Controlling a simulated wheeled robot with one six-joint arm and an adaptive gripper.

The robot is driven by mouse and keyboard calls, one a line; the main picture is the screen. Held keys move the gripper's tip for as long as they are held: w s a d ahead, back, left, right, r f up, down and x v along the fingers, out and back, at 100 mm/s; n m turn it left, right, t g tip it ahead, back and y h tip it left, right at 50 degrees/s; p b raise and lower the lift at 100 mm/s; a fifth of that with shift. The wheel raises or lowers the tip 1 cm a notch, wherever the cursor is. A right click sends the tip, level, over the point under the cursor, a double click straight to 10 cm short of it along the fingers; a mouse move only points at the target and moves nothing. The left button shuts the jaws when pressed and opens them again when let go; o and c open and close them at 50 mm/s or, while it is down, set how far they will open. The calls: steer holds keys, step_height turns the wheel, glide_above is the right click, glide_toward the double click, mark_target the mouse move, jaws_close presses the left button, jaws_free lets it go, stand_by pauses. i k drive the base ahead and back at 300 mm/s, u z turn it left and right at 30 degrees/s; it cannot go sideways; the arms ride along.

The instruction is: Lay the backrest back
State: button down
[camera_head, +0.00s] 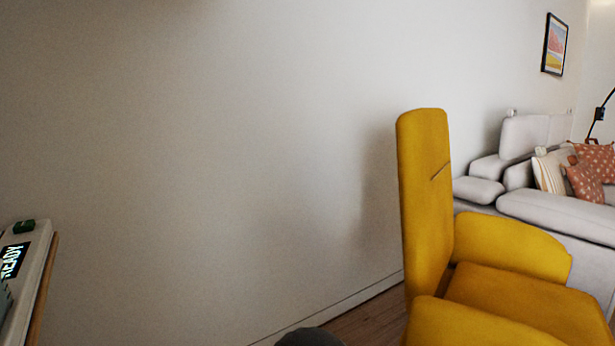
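A yellow upholstered armchair stands at the right of the head view, seen from its side. Its tall backrest (424,190) stands nearly upright. The seat (525,300) extends to the right of it, between a far armrest (512,247) and a near armrest (470,325) that is cut off by the lower edge. A short dark slanted line marks the backrest's front side. My gripper is not in view.
A plain wall (230,150) fills the left and middle, close behind the backrest. A light grey sofa (560,212) with patterned cushions (590,170) stands beyond the chair. A strip of wooden floor (370,318) shows left of the chair. A device reading "READY" (14,262) is at the left edge.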

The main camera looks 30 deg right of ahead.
mark_target(425, 175)
steer(key=z, duration=0.95)
steer(key=i, duration=1)
steer(key=z, duration=0.85)
